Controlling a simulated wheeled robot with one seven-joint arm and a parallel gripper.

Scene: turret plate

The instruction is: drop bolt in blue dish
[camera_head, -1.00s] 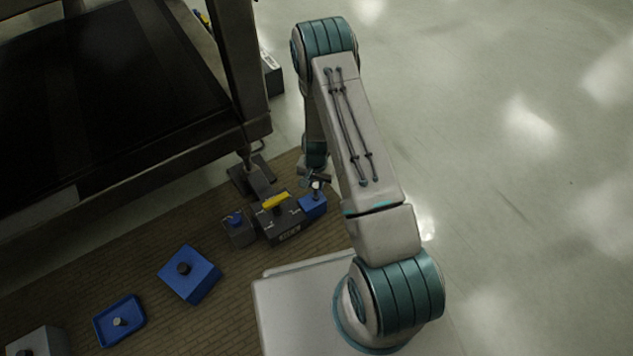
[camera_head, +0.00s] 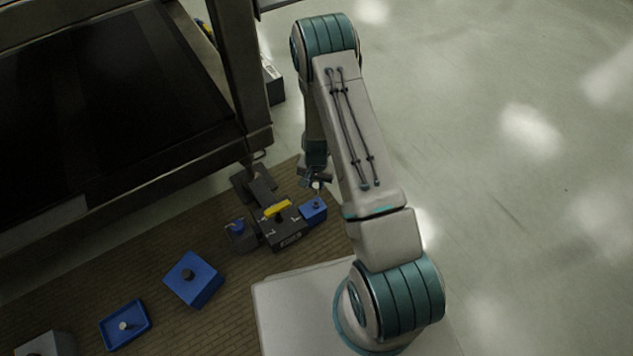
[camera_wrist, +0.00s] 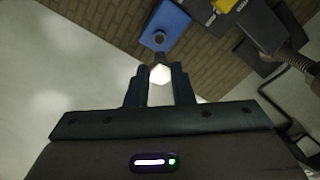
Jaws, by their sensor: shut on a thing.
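My gripper (camera_wrist: 159,85) is shut on a bolt (camera_wrist: 159,73) with a pale hexagonal head and a darker shank. In the head view, my gripper (camera_head: 316,180) is just above a small blue block (camera_head: 313,213), partly hidden by my arm. The block also shows ahead of the fingertips in the wrist view (camera_wrist: 170,18), with a dark round hole in its face. The bolt appears apart from the block. The blue dish (camera_head: 107,331) is a shallow rimmed tray at the lower left of the head view, far from my gripper.
A dark plate fixture (camera_head: 289,238) with a yellow bar (camera_head: 277,209) stands beside the block. A larger blue block (camera_head: 205,291) with a dark knob lies between fixture and dish. A grey box (camera_head: 50,343) is at the lower left. A dark table (camera_head: 130,175) stands behind.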

